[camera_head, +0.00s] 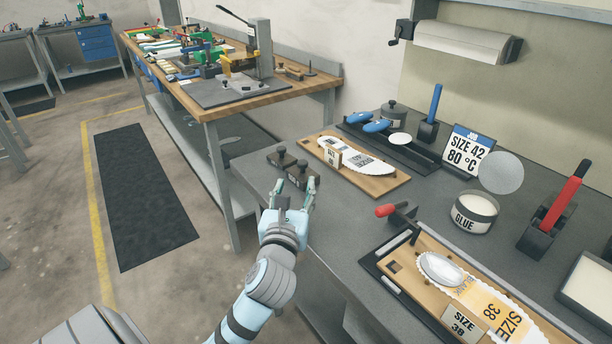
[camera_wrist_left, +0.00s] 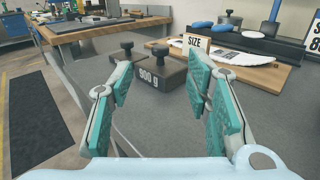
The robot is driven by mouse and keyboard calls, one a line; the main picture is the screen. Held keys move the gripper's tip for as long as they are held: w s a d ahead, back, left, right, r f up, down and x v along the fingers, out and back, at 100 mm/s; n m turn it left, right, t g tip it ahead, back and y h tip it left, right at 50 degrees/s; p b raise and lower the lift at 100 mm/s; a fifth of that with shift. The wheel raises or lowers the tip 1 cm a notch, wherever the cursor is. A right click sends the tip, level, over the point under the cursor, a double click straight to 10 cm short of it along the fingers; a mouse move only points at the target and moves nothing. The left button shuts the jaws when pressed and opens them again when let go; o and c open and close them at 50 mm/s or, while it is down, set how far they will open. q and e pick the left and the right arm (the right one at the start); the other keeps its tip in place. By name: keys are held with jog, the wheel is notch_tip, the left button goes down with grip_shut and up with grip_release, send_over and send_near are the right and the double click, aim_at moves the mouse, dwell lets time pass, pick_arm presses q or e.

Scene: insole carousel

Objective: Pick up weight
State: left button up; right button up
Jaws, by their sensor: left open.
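Two dark block weights with black knobs stand side by side near the grey bench's left edge. The nearer weight (camera_head: 300,176) is partly hidden by my gripper in the head view. In the left wrist view the weight (camera_wrist_left: 174,76) on the right shows a label that looks like "900 g", and the other weight (camera_wrist_left: 118,62) stands to its left. My left gripper (camera_head: 295,192) is open and empty, at the bench edge just short of the weights. In the left wrist view its teal fingers (camera_wrist_left: 163,90) frame the labelled weight, apart from it. My right gripper is out of view.
Behind the weights is a wooden board (camera_head: 374,184) with a white insole and a size block. To the right are a red-handled clamp (camera_head: 397,212), a glue pot (camera_head: 474,214) and a size 38 board (camera_head: 405,280). A wooden workbench (camera_head: 215,108) stands at the back left.

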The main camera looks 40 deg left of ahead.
aim_at(302, 165)
pick_arm(q)
jog(key=b+x, duration=0.1)
jog(key=x, duration=0.4)
jog(key=shift+a+f, duration=0.1)
jog(key=shift+f, duration=0.05)
jog(key=b+x, duration=0.2)
jog(key=x, duration=0.1)
jog(key=f+x, duration=0.1)
jog(key=x, duration=0.1)
jog(key=shift+w+b, duration=0.15)
jog(key=shift+b, duration=0.25)
jog(key=shift+w+r, duration=0.1)
jog(key=shift+c, duration=0.8)
grip_shut()
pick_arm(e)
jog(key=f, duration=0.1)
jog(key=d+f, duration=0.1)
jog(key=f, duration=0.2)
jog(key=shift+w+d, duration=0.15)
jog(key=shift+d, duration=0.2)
pick_arm(q)
jog(key=shift+r, duration=0.15)
